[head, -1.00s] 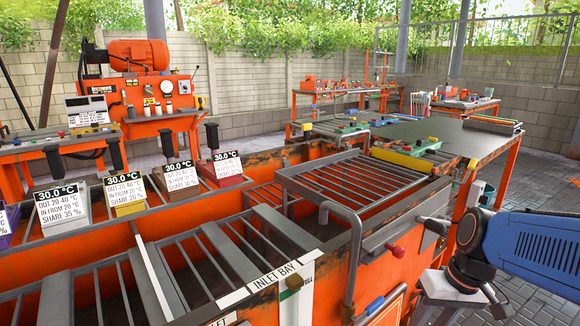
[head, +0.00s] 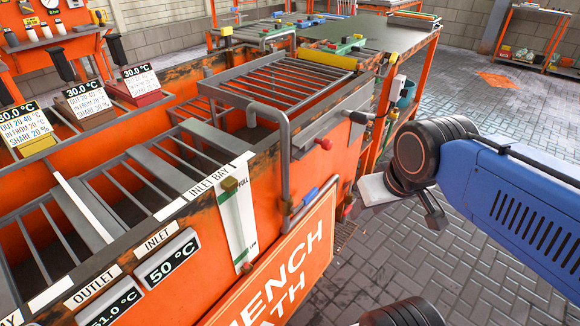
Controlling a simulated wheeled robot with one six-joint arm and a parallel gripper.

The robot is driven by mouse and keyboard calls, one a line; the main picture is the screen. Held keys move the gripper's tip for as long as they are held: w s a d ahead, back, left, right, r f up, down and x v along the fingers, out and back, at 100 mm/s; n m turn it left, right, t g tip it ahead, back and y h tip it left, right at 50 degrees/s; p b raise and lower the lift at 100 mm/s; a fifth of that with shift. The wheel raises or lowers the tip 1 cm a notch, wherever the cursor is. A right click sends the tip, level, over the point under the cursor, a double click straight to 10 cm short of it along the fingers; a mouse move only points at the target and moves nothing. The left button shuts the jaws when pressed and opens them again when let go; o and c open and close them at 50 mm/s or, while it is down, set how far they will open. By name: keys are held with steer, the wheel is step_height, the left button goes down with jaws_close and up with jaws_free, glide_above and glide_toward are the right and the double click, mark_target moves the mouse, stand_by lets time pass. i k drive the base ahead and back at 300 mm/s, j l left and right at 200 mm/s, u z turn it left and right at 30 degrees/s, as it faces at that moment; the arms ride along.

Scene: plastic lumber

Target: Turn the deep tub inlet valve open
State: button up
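The orange tub (head: 255,195) fills the left and middle of the head view. A grey pipe (head: 285,165) comes over its rim and runs down its front side. Low on this pipe is a small valve-like fitting with a blue handle (head: 311,196) and a red end beside it. No label on it is readable, so I cannot tell whether it is the deep tub inlet valve. A red knob (head: 325,144) on a grey bar sits higher. My gripper (head: 405,198) is at the right, apart from the tub.
A level gauge (head: 238,215) and an orange sign (head: 285,265) are on the tub's front. Temperature displays (head: 168,257) sit at lower left. A dark-topped table (head: 375,32) stands behind. Paved floor (head: 480,265) is open to the right.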

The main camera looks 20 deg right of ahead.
mark_target(310, 196)
steer(key=k+j, duration=0.25)
steer(key=j, duration=0.15)
steer(key=k+j, duration=0.25)
steer(key=j, duration=0.15)
steer(key=k+j, duration=0.25)
steer(key=j, duration=0.15)
